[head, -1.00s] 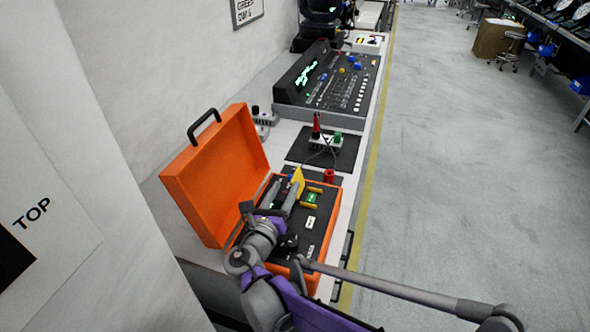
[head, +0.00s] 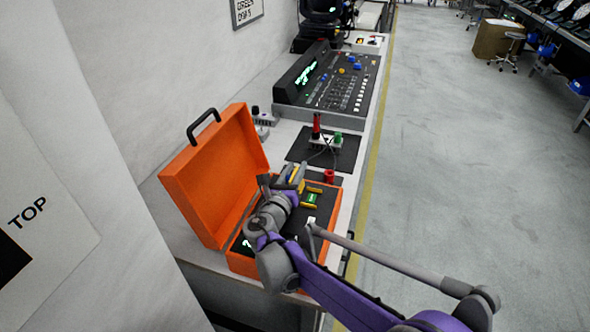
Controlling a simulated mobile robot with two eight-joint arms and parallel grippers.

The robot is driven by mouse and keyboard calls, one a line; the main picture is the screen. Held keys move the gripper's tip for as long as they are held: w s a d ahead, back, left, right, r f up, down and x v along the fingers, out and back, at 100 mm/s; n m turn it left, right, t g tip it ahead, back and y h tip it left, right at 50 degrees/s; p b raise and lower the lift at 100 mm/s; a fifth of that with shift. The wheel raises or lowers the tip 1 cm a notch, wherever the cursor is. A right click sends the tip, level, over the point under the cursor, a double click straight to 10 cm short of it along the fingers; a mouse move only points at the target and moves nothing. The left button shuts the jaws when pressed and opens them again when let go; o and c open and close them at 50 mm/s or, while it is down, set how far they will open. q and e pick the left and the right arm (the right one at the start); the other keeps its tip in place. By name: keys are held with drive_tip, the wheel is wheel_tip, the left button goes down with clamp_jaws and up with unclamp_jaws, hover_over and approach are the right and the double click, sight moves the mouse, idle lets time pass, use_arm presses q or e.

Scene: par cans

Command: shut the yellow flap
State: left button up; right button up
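The yellow flap (head: 294,173) is a small upright yellow piece inside the open orange case, mostly hidden by my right gripper. My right gripper (head: 290,174) is over the case's far part, at the flap, with a sliver of yellow showing by its fingers. I cannot tell whether the fingers touch the flap or how far apart they are. Yellow bars and a green part (head: 312,198) sit just right of the gripper on the dark panel. The orange case (head: 212,180) has its lid raised at the left. My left gripper is not in view.
A dark mat (head: 300,150) with a small white block and red and green parts lies farther back. A black control console (head: 340,80) stands behind it.

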clamp_jaws()
drive_tip(key=shift+s+d+r+m, duration=0.1)
drive_tip(key=shift+d+m, duration=0.1)
drive_tip(key=shift+m, duration=0.1)
idle(0.4)
drive_tip(key=m, duration=0.1)
drive_tip(key=d+m+p, duration=0.1)
drive_tip(key=shift+s+r+m, duration=0.15)
drive_tip(key=shift+r+m, duration=0.1)
drive_tip(key=shift+m, duration=0.05)
drive_tip(key=shift+s+d+m+p, duration=0.15)
drive_tip(key=shift+d+m+p, duration=0.3)
drive_tip(key=shift+m, duration=0.45)
drive_tip(key=shift+s+d+m+p, duration=0.15)
drive_tip(key=shift+d+m+p, duration=0.25)
drive_tip(key=shift+m, duration=0.5)
drive_tip(key=shift+o, duration=2.3)
unclamp_jaws()
